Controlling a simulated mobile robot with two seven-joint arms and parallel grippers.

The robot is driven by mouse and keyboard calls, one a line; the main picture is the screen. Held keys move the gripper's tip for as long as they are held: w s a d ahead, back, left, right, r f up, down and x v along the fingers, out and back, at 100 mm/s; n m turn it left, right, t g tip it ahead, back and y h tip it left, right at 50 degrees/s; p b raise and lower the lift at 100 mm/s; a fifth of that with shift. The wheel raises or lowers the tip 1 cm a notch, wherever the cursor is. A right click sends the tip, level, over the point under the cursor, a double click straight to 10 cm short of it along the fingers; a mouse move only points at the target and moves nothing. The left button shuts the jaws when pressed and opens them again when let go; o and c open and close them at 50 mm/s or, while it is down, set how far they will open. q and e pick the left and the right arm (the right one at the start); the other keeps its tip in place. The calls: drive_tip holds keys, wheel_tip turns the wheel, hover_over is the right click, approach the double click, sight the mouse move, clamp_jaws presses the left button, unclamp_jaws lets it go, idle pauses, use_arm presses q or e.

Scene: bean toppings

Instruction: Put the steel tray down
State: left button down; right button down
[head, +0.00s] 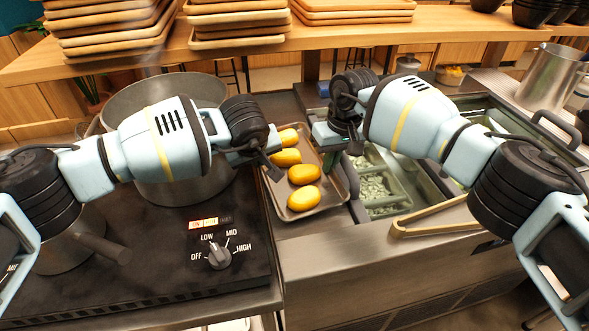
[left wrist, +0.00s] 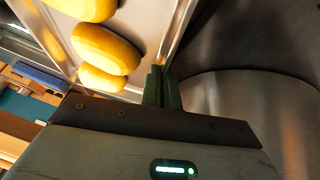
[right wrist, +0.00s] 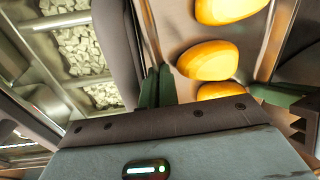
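The steel tray (head: 301,212) holds several yellow oval pieces of food (head: 304,199) and lies level between the stove and the topping counter. My left gripper (head: 271,166) is at its left rim; in the left wrist view the fingers (left wrist: 162,88) are closed around the tray's edge (left wrist: 168,45). My right gripper (head: 330,161) is at the opposite rim; in the right wrist view its fingers (right wrist: 156,88) are closed on that edge (right wrist: 157,35). Whether the tray's underside touches the surface below is hidden.
The black stove (head: 130,262) with a large steel pot (head: 185,192) is to the left. Topping bins (head: 383,190) and wooden tongs (head: 435,218) are to the right. Stacked wooden trays (head: 112,22) stand on the back shelf. A steel pot (head: 552,78) stands far right.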

use_arm(q)
drive_tip(key=shift+f, duration=0.6)
use_arm(e)
drive_tip(key=shift+f, duration=0.65)
use_arm(q)
drive_tip(key=c, duration=1.7)
unclamp_jaws()
drive_tip(key=shift+a, duration=0.1)
use_arm(e)
drive_tip(key=c, duration=1.7)
unclamp_jaws()
use_arm(q)
drive_tip(key=shift+s, duration=0.1)
use_arm(e)
drive_tip(key=shift+d, duration=0.1)
use_arm(q)
drive_tip(key=v, duration=0.8)
